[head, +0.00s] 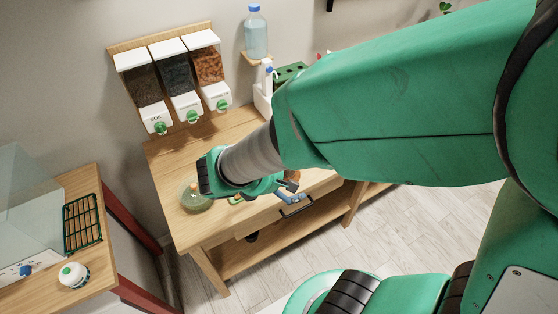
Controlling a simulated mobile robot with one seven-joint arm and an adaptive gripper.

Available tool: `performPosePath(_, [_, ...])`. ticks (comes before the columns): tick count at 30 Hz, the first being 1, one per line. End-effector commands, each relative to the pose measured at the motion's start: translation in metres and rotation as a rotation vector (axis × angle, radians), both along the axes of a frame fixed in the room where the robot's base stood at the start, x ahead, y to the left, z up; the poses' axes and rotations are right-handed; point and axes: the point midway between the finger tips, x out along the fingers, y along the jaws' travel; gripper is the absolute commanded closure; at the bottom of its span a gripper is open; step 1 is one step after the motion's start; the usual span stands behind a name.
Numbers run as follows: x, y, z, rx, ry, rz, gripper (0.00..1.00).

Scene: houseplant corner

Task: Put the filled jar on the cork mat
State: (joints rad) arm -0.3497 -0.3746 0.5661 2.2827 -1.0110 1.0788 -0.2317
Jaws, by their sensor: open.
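My gripper (290,189) is over the front part of the wooden table, near the drawer handle; its jaws are apart, with nothing visible between them. A rounded, see-through green glass vessel (196,202) stands on the table's left part, to the left of my gripper and apart from it. It may be the jar; its contents cannot be made out, and my wrist covers part of the view beside it. I cannot pick out the cork mat; my arm hides much of the table top.
Three wall dispensers (176,73) hang behind the wooden table (180,150). A blue bottle (256,38) stands on a small shelf, with a white spray bottle (266,78) below. At left, a side table (95,178) holds a clear box (28,210), a green wire rack (82,223) and a white round item (73,275).

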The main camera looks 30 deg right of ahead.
Motion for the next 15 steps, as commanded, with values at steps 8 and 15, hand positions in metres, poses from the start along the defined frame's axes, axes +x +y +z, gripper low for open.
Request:
performPosePath(8, [-0.05,0.017,0.063,0.454,-0.318,-0.479,0.0])
performPosePath(15, [-0.071,0.055,0.125,0.848,-0.581,-0.802,0.0])
